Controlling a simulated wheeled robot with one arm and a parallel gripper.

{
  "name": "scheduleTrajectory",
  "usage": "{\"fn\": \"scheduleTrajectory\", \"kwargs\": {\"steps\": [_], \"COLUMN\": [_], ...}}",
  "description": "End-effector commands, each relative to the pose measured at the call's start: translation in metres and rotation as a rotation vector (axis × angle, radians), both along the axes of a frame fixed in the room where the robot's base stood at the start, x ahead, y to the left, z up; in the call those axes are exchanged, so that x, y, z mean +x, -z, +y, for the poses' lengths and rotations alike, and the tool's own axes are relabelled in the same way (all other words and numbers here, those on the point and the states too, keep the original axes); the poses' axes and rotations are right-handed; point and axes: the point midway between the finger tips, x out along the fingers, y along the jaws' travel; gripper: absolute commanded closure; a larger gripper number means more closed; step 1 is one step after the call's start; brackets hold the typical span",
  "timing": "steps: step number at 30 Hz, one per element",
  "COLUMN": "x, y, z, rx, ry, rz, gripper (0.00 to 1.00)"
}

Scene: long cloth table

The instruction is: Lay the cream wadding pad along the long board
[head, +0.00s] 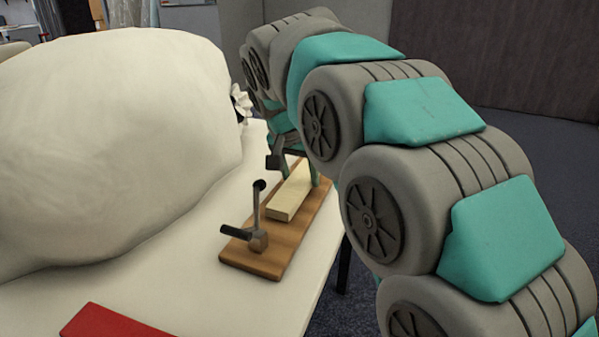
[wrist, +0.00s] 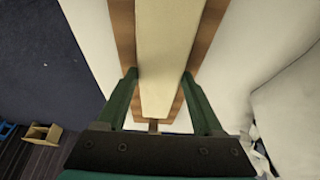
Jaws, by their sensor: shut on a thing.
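The cream wadding pad (head: 291,192) is a long pale bar lying lengthwise over the brown wooden long board (head: 253,262). It also shows in the wrist view (wrist: 164,50), with strips of the board (wrist: 125,30) along both sides. My gripper (wrist: 159,74) is shut on the pad, one green finger at each long edge. The pad looks in line with the board and on it or very close above it; I cannot tell whether it touches. In the head view my arm hides the far end of the pad and board.
A toggle clamp (head: 257,238) with a raised lever stands on the board's near end, and dark clamp parts (head: 275,158) show farther back. A large white bulky mass (head: 110,140) fills the table's left. A red item (head: 112,322) lies in front. The table's right edge is close to the board.

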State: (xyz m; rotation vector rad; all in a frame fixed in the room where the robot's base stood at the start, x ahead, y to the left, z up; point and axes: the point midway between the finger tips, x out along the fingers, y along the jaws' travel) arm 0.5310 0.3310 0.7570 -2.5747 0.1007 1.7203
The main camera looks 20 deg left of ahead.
Motion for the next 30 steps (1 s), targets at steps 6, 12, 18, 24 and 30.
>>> {"fn": "scheduleTrajectory", "kwargs": {"steps": [6, 12, 18, 24, 30], "x": [0.000, 0.000, 0.000, -0.004, -0.015], "y": [0.000, 0.000, -0.001, -0.012, -0.040], "z": [0.000, 0.000, 0.000, 0.000, 0.001], "rx": [0.000, 0.000, -0.001, -0.001, 0.001], "ry": [0.000, 0.000, 0.000, 0.002, 0.001], "rz": [0.000, 0.000, 0.000, 0.000, -0.003], "gripper": [0.15, 0.00, 0.00, 0.00, 0.00]}}
